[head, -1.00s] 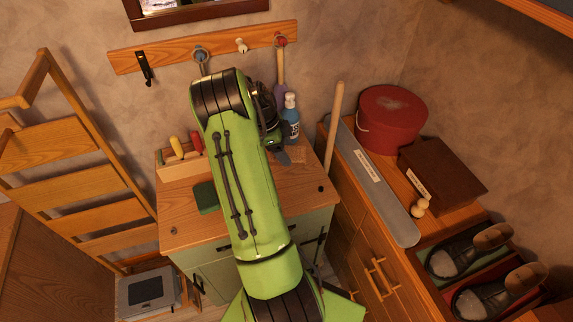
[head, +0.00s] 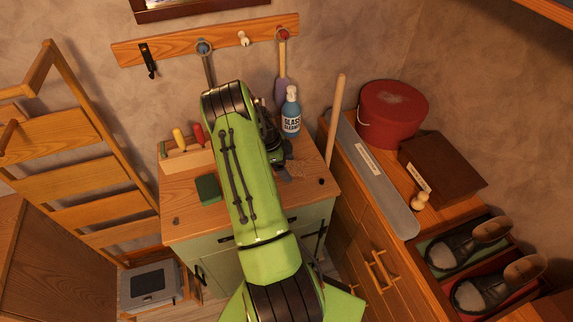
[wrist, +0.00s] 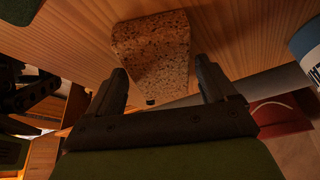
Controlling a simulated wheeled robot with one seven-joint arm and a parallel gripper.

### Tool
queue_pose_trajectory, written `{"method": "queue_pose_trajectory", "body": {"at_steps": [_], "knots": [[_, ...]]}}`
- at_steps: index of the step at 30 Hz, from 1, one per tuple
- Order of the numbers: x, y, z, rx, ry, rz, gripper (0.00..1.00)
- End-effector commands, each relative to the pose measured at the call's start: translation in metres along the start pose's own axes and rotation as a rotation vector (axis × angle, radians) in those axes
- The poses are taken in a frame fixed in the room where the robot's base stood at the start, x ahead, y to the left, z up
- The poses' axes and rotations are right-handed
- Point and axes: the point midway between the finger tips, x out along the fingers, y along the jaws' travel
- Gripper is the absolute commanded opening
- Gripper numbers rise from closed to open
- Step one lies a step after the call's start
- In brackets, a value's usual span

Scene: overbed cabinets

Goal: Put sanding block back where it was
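A tan, dark-speckled block (wrist: 152,48), which looks like the sanding block, shows in the wrist view over the wooden cabinet top (wrist: 80,30). My gripper (wrist: 162,82) is open, its two dark fingers spread, with the block ahead of and between the tips. I cannot tell whether the fingers touch it. In the head view my green arm reaches over the cabinet top (head: 190,222), and my gripper (head: 284,172) is low over its right part. The block is mostly hidden there by the arm.
A green block (head: 208,190) lies left of my arm, before a wooden holder (head: 187,160) with colored handles. A glass cleaner bottle (head: 291,118) stands behind my gripper. A wooden stick (head: 335,120) leans at the right. A dresser (head: 352,205) stands right, with a red round box (head: 392,112).

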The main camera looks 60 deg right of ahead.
Motion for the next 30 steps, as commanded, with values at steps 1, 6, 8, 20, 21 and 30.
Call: {"method": "queue_pose_trajectory", "body": {"at_steps": [1, 6, 8, 20, 21, 30], "knots": [[0.0, 0.0, 0.0, 0.0, 0.0, 0.0, 0.91], [-0.001, 0.0, 0.0, 0.0, 0.0, 0.0, 0.91], [-0.001, 0.0, 0.0, 0.0, 0.0, 0.0, 0.91], [-0.08, -0.001, 0.0, 0.0, -0.002, -0.006, 0.91], [-0.09, -0.001, 0.0, -0.001, -0.002, -0.006, 0.91], [-0.123, 0.0, -0.001, 0.0, 0.0, 0.0, 0.91]]}}
